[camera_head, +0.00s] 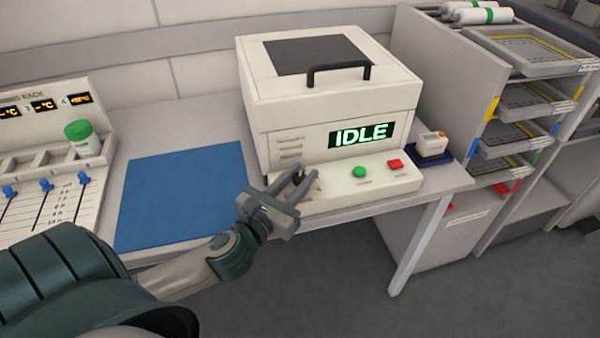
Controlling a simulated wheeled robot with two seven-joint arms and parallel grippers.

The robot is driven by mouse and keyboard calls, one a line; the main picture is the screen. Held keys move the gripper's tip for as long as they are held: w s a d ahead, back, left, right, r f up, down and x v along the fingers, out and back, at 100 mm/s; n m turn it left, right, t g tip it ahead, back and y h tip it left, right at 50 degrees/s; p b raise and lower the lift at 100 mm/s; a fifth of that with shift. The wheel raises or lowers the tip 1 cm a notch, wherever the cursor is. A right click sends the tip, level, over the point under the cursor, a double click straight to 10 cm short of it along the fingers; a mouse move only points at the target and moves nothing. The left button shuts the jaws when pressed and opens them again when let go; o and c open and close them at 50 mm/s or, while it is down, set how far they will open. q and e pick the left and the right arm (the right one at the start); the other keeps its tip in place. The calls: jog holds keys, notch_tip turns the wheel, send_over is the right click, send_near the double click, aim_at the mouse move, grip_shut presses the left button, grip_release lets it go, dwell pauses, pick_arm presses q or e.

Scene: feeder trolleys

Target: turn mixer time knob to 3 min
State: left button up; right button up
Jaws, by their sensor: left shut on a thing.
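The mixer (290,118) is a white box on the table, with a dark window and black handle on its lid. Its green display (360,135) reads IDLE. My left gripper (303,178) is at the left end of the mixer's front control panel, its fingers shut on the dark time knob (298,177). The fingers hide most of the knob and its scale, so I cannot read its setting. A green button (359,172) and a red button (395,164) are to the right on the panel. My right gripper is not in view.
A blue mat (180,195) lies left of the mixer. A rack (60,160) with blue sliders and a green-capped jar (82,137) stands at far left. A small blue-based device (432,146) sits right of the mixer. Shelves with grey trays (540,100) stand at right.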

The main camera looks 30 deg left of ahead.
aim_at(295, 181)
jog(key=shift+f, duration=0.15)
pick_arm(q)
jog(key=o, duration=1.1)
jog(key=shift+c, duration=0.2)
jog(key=shift+s, duration=0.1)
jog(key=shift+s, duration=0.75)
jog(key=s, duration=0.5)
jog(key=shift+s, duration=0.15)
jog(key=s+p, duration=0.2)
jog(key=s, duration=0.8)
jog(key=shift+s, duration=0.25)
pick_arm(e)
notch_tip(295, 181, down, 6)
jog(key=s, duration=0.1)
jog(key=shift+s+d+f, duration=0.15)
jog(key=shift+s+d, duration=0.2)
pick_arm(q)
jog(key=shift+d, duration=0.15)
